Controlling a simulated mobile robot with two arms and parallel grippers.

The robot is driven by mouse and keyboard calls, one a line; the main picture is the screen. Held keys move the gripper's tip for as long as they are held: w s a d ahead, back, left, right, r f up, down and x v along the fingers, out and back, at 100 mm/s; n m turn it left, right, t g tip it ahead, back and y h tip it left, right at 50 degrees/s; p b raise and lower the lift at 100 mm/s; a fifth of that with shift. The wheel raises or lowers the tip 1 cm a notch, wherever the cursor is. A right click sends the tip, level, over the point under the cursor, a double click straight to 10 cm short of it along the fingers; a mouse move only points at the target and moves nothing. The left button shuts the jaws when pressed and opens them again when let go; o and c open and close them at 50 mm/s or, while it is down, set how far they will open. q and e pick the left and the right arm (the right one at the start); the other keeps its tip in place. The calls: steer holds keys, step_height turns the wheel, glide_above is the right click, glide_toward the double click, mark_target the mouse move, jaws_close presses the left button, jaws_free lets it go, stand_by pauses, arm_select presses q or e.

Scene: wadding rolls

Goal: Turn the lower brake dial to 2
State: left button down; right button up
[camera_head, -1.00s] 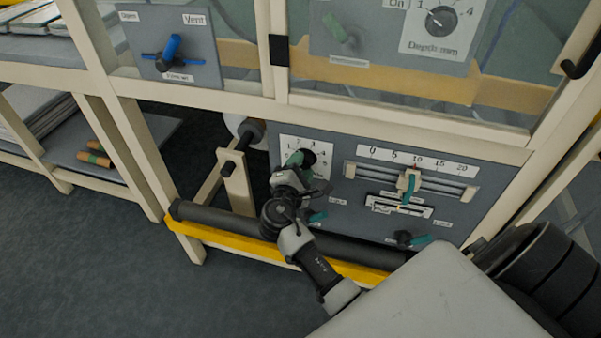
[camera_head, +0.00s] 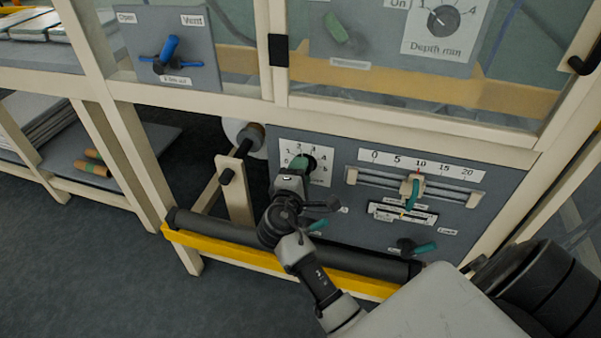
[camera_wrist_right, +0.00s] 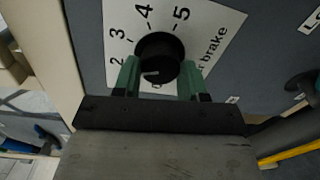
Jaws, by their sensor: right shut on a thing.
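The lower brake dial (camera_wrist_right: 158,58) is a black round knob on a white plate (camera_wrist_right: 215,38) marked with numbers up to 5 and partly readable "brake" lettering. A short white mark on the knob points to the lower left in the wrist view, below the 2. In the head view the dial (camera_head: 310,162) is partly hidden by my right gripper (camera_head: 302,165). In the wrist view the right gripper's green fingers (camera_wrist_right: 160,77) stand on either side of the knob, shut on it. The left gripper is not in view.
Right of the dial is a slider (camera_head: 411,186) under a 0 to 20 scale. A dark roller (camera_head: 240,230) and yellow rail (camera_head: 225,250) run low in front of the panel. A beam (camera_head: 330,125) crosses above.

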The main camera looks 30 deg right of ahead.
steer(key=o, duration=0.9)
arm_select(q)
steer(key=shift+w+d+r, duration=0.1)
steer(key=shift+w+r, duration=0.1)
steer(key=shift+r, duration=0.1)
arm_select(e)
steer(key=v, duration=1.1)
